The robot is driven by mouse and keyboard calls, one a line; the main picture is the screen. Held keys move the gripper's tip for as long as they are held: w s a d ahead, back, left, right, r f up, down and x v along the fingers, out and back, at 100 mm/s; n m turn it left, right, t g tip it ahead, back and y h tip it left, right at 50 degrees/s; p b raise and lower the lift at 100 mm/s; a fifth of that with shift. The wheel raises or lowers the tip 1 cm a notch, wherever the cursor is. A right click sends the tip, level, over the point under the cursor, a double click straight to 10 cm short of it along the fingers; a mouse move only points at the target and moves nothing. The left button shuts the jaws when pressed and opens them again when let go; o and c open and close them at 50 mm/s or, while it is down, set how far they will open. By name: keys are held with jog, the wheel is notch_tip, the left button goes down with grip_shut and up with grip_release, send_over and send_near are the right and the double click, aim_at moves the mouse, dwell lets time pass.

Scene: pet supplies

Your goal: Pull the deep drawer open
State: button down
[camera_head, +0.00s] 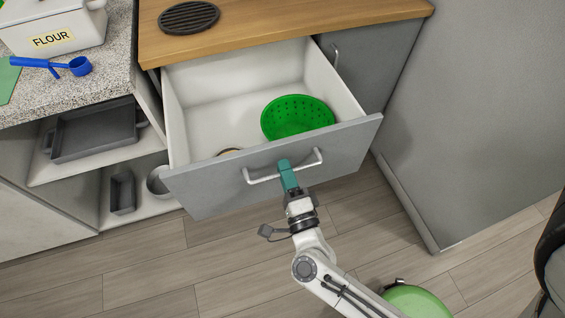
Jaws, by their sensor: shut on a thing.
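The deep drawer (205,197) is pulled well out from under the wooden counter, and its white inside shows. A pale bar handle (262,178) runs across its grey front. My gripper (286,168) has teal fingers and is shut on this handle near its middle. The fingertips partly hide the handle there. A green colander (297,117) sits in the drawer at the right. The rim of a small brown round thing (229,151) shows just behind the drawer front, mostly hidden.
A grey cabinet door (372,62) and a tall grey panel (480,110) stand to the right. Open shelves at the left hold a grey baking tray (92,135). A black trivet (188,17) lies on the counter. A green round object (416,302) is at the bottom right. The wooden floor before the drawer looks clear.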

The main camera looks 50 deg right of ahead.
jog(key=shift+f, duration=0.1)
jog(key=c, duration=1.2)
grip_release()
jog(key=b+v, duration=0.2)
jog(key=v, duration=0.9)
jog(key=shift+w, duration=0.15)
